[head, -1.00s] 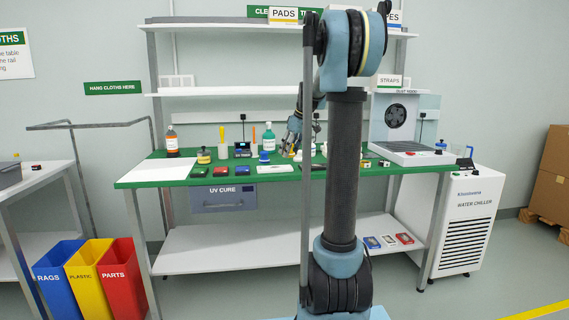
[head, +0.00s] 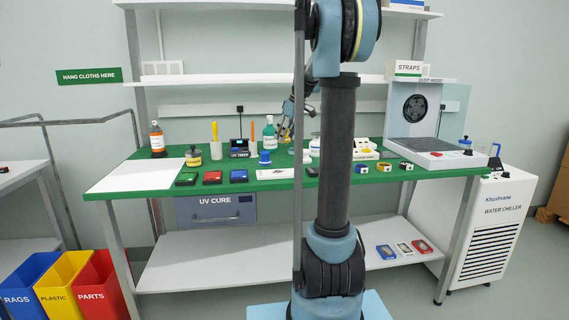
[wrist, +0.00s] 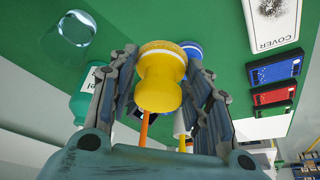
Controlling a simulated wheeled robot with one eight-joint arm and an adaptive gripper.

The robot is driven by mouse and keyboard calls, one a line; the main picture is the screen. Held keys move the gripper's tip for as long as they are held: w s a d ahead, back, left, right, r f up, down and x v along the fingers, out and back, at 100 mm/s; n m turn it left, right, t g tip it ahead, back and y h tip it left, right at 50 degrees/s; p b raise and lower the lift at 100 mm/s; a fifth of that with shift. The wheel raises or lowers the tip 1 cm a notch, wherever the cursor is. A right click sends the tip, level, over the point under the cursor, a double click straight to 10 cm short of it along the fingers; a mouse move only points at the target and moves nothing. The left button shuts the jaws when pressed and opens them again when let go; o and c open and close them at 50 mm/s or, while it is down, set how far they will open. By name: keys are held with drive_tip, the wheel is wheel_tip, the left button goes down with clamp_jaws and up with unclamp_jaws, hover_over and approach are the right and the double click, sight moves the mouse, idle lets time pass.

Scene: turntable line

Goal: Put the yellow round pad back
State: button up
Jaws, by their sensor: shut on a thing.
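The yellow round pad (wrist: 160,80) is in the wrist view, a waisted yellow knob with a paler textened disc at its far end. My gripper (wrist: 160,85) is shut on its waist, one finger on each side. In the head view my gripper (head: 288,132) is above the back of the green bench, near the green-labelled bottle (head: 270,133). It is partly hidden behind my arm, and the held pad is hard to make out there. A blue pad (head: 264,158) stands on the bench and shows partly behind the yellow one in the wrist view (wrist: 193,49).
The green bench (head: 140,161) holds several small cases, a UV timer (head: 239,148) and an amber bottle (head: 157,139). A yellow-and-dark pot (head: 193,156) stands left. A dust hood (head: 413,120) is at right. A shelf (head: 220,80) runs above. A clear glass (wrist: 68,42) is near my gripper.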

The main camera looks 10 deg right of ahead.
sight(283, 163)
drive_tip(key=shift+w+f, duration=0.15)
drive_tip(key=shift+f, duration=0.25)
wheel_tip(283, 163, down, 4)
drive_tip(key=shift+w+d+r, duration=0.1)
drive_tip(key=shift+d, duration=0.05)
drive_tip(key=shift+f, duration=2.7)
drive_tip(key=o, duration=1.2)
drive_tip(key=shift+r, duration=0.1)
